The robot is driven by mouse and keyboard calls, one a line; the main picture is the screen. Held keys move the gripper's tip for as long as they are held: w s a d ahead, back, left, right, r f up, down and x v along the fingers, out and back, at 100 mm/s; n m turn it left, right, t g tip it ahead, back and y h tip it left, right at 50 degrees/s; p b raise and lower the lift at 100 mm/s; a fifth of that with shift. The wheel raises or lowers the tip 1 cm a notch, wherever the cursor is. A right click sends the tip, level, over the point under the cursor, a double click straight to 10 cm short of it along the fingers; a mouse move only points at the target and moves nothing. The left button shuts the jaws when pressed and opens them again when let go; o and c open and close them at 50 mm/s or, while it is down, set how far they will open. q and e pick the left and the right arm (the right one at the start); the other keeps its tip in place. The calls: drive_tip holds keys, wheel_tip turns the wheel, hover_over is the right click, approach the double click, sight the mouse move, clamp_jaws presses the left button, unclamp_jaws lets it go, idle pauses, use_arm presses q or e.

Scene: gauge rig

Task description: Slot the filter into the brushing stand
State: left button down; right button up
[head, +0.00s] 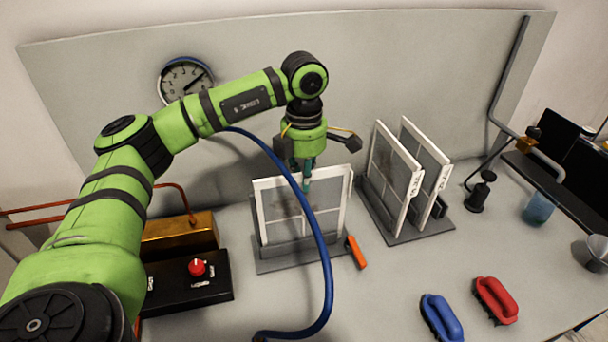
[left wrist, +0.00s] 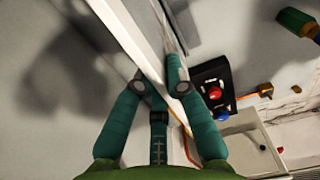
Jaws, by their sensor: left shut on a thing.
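A white-framed filter (head: 344,205) with dirty grey panes stands upright at the single grey stand (head: 275,265), left of the middle of the bench. Its lower edge is hidden behind the stand's grey front wall, so I cannot tell how deep it sits. My left gripper (head: 306,172) comes from above and is shut on the filter's top edge. In the left wrist view the green fingers of the gripper (left wrist: 158,86) are on both sides of the white filter edge (left wrist: 125,28). My right gripper is not in view.
A two-slot rack (head: 405,235) holding two more filters stands to the right. An orange-handled tool (head: 356,252) lies beside the stand. A control box with a red knob (head: 197,267) is left. Blue (head: 441,318) and red (head: 496,300) brushes lie front right. My blue hose crosses before the stand.

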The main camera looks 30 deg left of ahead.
use_arm(q)
drive_tip(key=c, duration=1.2)
unclamp_jaws()
drive_tip(key=shift+f, duration=0.1)
wheel_tip(320, 180, up, 12)
